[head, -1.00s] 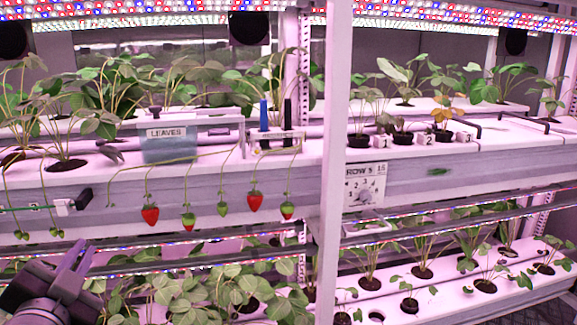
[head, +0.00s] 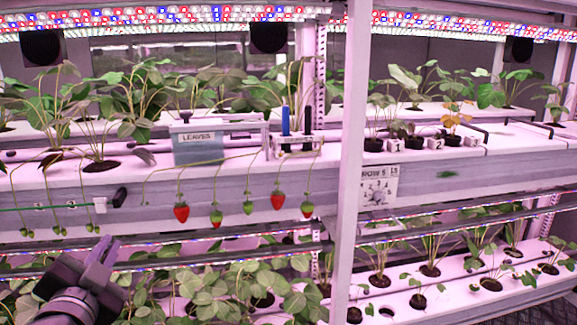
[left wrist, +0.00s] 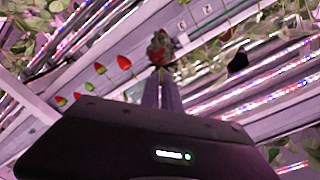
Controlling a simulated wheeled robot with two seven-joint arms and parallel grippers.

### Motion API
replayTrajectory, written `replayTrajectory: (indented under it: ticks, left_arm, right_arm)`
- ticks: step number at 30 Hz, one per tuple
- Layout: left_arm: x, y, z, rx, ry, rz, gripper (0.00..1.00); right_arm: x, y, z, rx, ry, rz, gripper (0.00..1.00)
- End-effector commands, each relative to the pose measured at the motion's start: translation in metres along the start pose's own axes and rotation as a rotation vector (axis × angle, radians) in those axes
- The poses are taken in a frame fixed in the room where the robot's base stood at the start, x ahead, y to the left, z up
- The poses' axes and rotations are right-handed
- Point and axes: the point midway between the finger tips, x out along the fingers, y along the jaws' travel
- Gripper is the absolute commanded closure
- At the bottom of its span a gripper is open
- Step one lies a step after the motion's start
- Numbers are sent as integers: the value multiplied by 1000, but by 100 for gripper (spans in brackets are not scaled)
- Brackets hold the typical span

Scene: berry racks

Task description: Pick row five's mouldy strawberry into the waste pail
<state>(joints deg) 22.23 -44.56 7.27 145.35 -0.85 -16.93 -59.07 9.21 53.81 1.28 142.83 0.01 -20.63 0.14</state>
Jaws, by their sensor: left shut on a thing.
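My left gripper (head: 105,248) is at the lower left in the head view, below the front of the upper trough. In the left wrist view its fingers (left wrist: 161,88) are closed on a dull red and grey strawberry (left wrist: 160,47), which sits at their tips. I cannot make out this berry in the head view. Several other berries hang from the trough edge, among them a red one (head: 181,212) and another red one (head: 278,200). A sign reading ROW 5 (head: 376,186) is on the trough front. I see no waste pail. My right gripper is not in view.
A blue-grey LEAVES box (head: 198,150) and a small tool rack (head: 297,146) stand on the upper trough. A white upright post (head: 347,230) crosses the middle. Leafy plants fill the lower shelf (head: 460,300).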

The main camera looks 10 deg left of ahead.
Motion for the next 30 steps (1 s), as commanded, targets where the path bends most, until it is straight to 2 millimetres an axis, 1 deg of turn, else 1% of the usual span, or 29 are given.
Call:
replayTrajectory:
  ticks: [1, 5, 8, 9, 12, 16, 18, 22, 27, 30]
  left_arm:
    - [10, 0, -8, 0, 4, 15, 100]
    - [37, 9, -23, 0, 28, 42, 100]
    - [61, 21, -36, -1, 53, 69, 100]
    - [71, 28, -42, -1, 65, 80, 100]
    - [92, 48, -54, -2, 94, 108, 100]
    - [112, 78, -68, -4, 130, 143, 100]
    - [119, 96, -76, -5, 149, 160, 100]
    - [125, 131, -89, -4, 179, 188, 100]
    - [121, 169, -99, -4, 202, 207, 100]
    - [117, 185, -102, -3, 210, 211, 100]
  right_arm:
    - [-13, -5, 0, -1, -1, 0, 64]
    - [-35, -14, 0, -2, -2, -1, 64]
    - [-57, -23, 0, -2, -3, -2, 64]
    - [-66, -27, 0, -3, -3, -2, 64]
    - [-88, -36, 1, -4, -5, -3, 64]
    - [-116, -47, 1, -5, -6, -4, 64]
    - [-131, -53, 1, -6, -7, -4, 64]
    - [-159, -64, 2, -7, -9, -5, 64]
    - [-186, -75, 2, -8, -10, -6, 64]
    - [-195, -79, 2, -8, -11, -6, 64]
